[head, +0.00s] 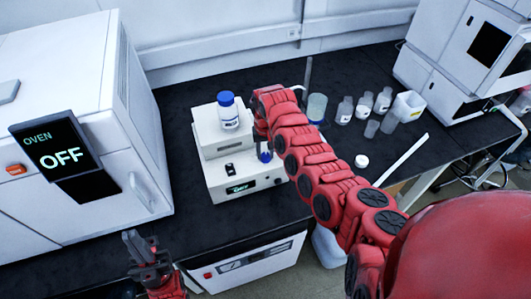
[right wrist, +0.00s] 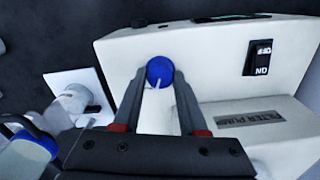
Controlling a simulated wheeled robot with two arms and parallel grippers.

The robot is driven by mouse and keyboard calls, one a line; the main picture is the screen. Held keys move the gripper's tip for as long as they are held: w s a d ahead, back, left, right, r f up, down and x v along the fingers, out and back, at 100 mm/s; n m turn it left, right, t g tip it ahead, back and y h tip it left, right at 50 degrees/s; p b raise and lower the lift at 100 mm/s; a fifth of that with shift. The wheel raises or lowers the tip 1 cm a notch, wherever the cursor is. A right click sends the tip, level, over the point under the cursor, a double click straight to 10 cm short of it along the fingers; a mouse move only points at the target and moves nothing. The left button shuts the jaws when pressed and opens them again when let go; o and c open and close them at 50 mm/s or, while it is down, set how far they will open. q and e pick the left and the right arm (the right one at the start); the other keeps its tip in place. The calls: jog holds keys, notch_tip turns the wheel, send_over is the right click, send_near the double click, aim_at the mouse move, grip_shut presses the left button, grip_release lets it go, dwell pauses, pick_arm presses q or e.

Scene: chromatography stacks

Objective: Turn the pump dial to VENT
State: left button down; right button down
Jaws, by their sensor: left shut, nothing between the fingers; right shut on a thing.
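The filter pump (head: 218,186) is a white stepped box on the black bench, with a small lit display on its front. Its blue dial (right wrist: 159,70) sits between the fingers of my right gripper (right wrist: 158,82), which is shut on it. A white pointer mark on the dial points roughly downward in the right wrist view. In the head view the dial (head: 264,152) shows just below my right wrist. No VENT marking is legible. The pump's black ON/OFF switch (right wrist: 262,58) is beside the dial. My left gripper (head: 143,248) is shut and empty, low in front of the bench.
A blue-capped bottle (head: 228,112) stands on the pump's upper step. The oven (head: 62,150) reading OFF is at the left. Several jars and a beaker (head: 316,107) stand behind my right arm. A white instrument (head: 465,55) is at the back right.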

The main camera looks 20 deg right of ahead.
jog(key=n, duration=0.3)
jog(key=shift+n, duration=0.4)
jog(key=n+b, duration=0.1)
jog(key=n, duration=0.6)
jog(key=shift+n+b, duration=0.4)
jog(key=shift+n, duration=1)
jog(key=shift+c, duration=2.2)
grip_release()
jog(key=shift+a, duration=0.1)
